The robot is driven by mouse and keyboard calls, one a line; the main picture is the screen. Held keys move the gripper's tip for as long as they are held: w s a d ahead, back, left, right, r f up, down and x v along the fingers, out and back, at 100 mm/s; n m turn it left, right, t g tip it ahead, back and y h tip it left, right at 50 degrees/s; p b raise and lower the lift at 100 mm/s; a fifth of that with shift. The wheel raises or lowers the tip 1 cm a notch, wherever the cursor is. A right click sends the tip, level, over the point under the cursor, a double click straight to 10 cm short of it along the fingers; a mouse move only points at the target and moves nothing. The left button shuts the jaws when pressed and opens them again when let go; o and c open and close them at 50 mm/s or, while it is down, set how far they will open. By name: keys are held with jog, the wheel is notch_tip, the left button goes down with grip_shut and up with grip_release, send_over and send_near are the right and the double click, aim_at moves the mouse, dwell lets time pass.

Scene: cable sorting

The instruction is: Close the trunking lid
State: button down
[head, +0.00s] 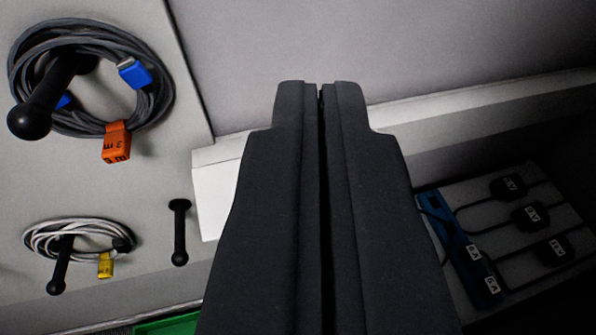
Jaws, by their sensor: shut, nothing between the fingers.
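My gripper (320,88) is shut and empty, with its two dark fingers side by side in the middle of the head view. The white trunking (480,115) runs along the wall from behind my fingers to the right edge. Its white left end (215,195) shows on the left of my fingers. My fingers hide the middle stretch. I cannot tell from this view whether the lid is open or shut, or whether my fingertips touch it.
A grey panel on the left has black pegs. A dark cable coil (160,95) with an orange tag and a pale coil (120,232) with a yellow tag hang there; one peg (180,230) is bare. Black adapters (530,217) sit at right beside a blue strip (470,262). A green thing (168,325) shows below.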

jog(key=w+f+m+g+p, duration=0.4)
jog(key=w+m+g+p, duration=0.15)
jog(key=w+p, duration=0.35)
jog(key=w+f+m+g+p, duration=0.2)
jog(key=f+m+p, duration=0.1)
jog(key=f, duration=0.4)
jog(key=w+f+m+g+p, duration=0.1)
jog(key=f+m+g+p, duration=0.2)
jog(key=f, duration=0.4)
jog(key=w+f+m+g+p, duration=0.2)
jog(key=f+m+p, duration=0.1)
jog(key=f+p, duration=0.2)
jog(key=shift+w+a+f+g+p, duration=0.15)
jog(key=shift+f+p, duration=0.05)
jog(key=shift+f, duration=0.25)
jog(key=shift+w+a+f+g+p, duration=0.1)
jog(key=shift+w+a+f+p, duration=0.05)
jog(key=shift+f, duration=0.3)
